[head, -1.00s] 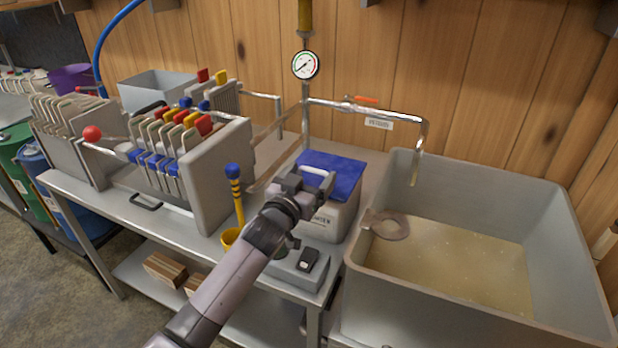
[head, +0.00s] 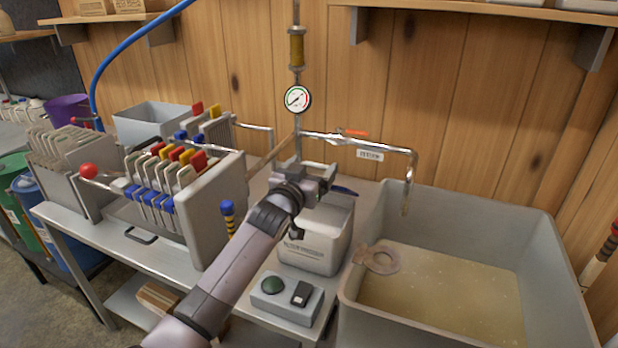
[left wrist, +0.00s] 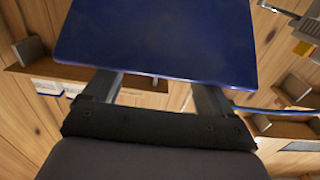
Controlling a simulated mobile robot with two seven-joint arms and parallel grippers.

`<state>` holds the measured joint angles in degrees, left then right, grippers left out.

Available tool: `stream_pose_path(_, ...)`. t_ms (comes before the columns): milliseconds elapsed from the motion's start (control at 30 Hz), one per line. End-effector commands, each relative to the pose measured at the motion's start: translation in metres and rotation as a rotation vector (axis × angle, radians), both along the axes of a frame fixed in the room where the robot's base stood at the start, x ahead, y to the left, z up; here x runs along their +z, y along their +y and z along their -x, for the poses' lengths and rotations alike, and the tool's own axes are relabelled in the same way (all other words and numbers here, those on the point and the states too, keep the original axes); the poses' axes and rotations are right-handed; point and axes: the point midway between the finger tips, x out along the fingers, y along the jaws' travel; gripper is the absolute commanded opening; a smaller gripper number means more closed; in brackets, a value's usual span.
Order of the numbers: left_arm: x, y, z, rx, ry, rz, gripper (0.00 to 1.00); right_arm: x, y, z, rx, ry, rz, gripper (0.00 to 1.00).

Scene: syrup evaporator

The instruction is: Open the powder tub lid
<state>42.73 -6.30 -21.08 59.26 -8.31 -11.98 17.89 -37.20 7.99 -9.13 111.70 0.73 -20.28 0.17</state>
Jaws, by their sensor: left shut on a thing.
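The powder tub (head: 316,248) is a pale grey box with a dark label, standing on the metal bench. Its blue lid shows in the head view only as a thin blue edge (head: 345,191) beside my gripper; the rest is hidden. In the left wrist view the lid (left wrist: 158,42) is a broad blue panel ahead of the fingers, with wall and shelves around it, so it looks tilted up. My left gripper (head: 322,175) is over the tub, shut on the lid's handle. The grip itself is hidden. My right gripper is not in view.
A grey control box (head: 286,298) with a green button sits in front of the tub. A large grey basin (head: 470,205) of liquid is on the right. The plate filter press (head: 215,210) is on the left. A pipe with an orange-handled valve (head: 350,134) runs behind.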

Motion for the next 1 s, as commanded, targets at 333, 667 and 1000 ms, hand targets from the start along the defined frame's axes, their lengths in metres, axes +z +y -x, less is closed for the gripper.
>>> stream_pose_path(333, 0.0096, 0.0019, -0.004, 0.003, -0.016, 0.002, 0.3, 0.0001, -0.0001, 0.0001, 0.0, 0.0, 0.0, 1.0)
stream_pose_path(667, 0.0076, 0.0012, -0.0035, 0.002, -0.011, 0.001, 0.96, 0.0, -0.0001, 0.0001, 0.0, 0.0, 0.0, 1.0)
stream_pose_path(1000, 0.0037, 0.0024, 0.0027, 0.002, -0.004, 0.001, 0.96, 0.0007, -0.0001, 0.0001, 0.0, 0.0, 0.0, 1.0)
